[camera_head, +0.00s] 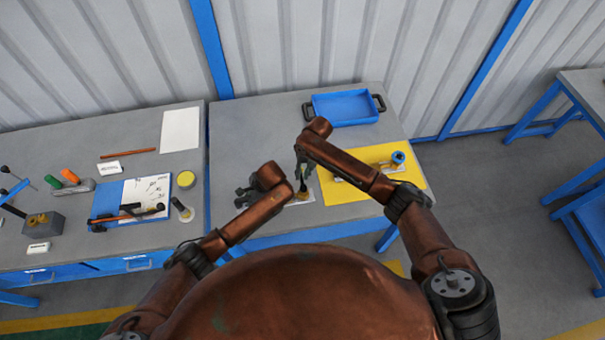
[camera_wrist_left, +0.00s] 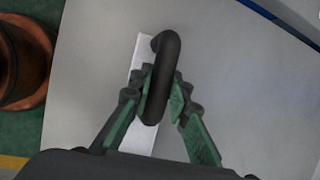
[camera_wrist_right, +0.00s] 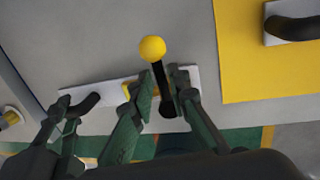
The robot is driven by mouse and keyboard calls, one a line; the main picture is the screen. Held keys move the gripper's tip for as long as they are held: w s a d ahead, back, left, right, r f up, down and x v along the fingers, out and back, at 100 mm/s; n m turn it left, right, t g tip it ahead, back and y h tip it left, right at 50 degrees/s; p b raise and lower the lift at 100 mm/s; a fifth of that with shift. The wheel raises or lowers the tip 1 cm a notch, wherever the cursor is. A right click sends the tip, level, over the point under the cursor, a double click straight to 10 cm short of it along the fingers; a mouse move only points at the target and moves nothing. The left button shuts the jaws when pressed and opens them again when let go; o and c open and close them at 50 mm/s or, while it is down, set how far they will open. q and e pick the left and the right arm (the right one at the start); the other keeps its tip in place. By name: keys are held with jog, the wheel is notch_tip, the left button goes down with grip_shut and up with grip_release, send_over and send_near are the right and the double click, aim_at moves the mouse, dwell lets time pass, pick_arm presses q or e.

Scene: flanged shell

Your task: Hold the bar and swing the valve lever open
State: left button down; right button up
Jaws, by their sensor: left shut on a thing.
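The black bar (camera_wrist_left: 166,70) is a looped handle on a white plate (camera_wrist_left: 137,70), in the left wrist view. My left gripper (camera_wrist_left: 160,98) is shut on it, a finger pad on each side. In the head view my left gripper (camera_head: 243,196) is at the table's left front. The valve lever (camera_wrist_right: 159,72) is a black stem with a yellow ball knob (camera_wrist_right: 152,48), in the right wrist view. My right gripper (camera_wrist_right: 163,84) is open, its fingers on either side of the stem with gaps showing. In the head view my right gripper (camera_head: 302,180) partly hides the valve.
A yellow mat (camera_head: 345,187) with a blue-topped part (camera_head: 398,158) lies to the right. A blue tray (camera_head: 345,107) with black handles stands at the back. The left table holds a blue clipboard (camera_head: 103,203), tools and a small block. Grey tabletop behind the grippers is clear.

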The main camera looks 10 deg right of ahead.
grip_shut()
jog(key=shift+d, duration=0.15)
dwell(0.4)
jog(key=s+d+m+t+h, duration=0.2)
jog(key=s+d+m, duration=0.2)
jog(key=m, duration=1.4)
jog(key=shift+s, duration=0.75)
jog(key=shift+o, duration=1.9)
grip_release()
